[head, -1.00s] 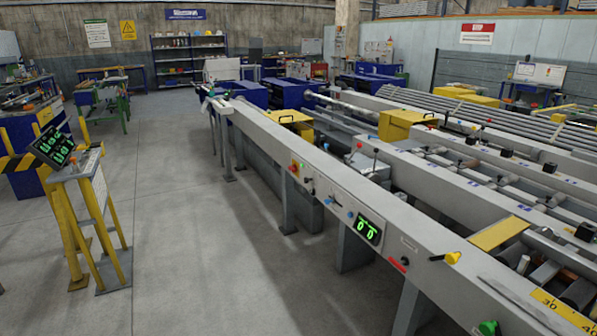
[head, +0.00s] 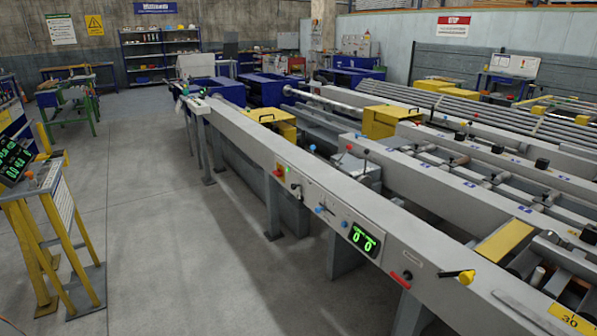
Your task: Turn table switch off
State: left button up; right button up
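The long grey runout table (head: 330,207) runs from the back left to the front right. Further along are blue-tipped levers (head: 320,210), a green-lit display (head: 363,240), a black knob (head: 407,275) and a red handle (head: 400,281). I cannot tell which control is the table switch, nor read any switch position. Neither of my grippers is in view.
A yellow-legged stand (head: 58,232) with a green-lit screen (head: 14,161) is at the left. A yellow-ended lever (head: 466,276) sticks out from the table at the front right. The grey floor (head: 165,220) between stand and table is clear.

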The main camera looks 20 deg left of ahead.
aim_at(279, 173)
jog(key=i+j+z, duration=0.1)
jog(key=j, duration=0.25)
jog(key=i+j+z, duration=0.1)
jog(key=i+j, duration=0.15)
jog(key=i+j+z, duration=0.1)
jog(key=j, duration=0.4)
jog(key=i+j+z, duration=0.1)
jog(key=j, duration=0.25)
jog(key=i+j+z, duration=0.1)
jog(key=j, duration=0.3)
jog(key=i+j, duration=0.1)
jog(key=j, duration=0.25)
jog(key=i+j, duration=0.15)
jog(key=j, duration=0.2)
jog(key=i+j, duration=0.1)
jog(key=j, duration=0.25)
jog(key=i+j, duration=0.1)
jog(key=j, duration=0.3)
jog(key=i+j, duration=0.15)
jog(key=j, duration=0.2)
jog(key=i+j, duration=0.1)
jog(key=j, duration=0.25)
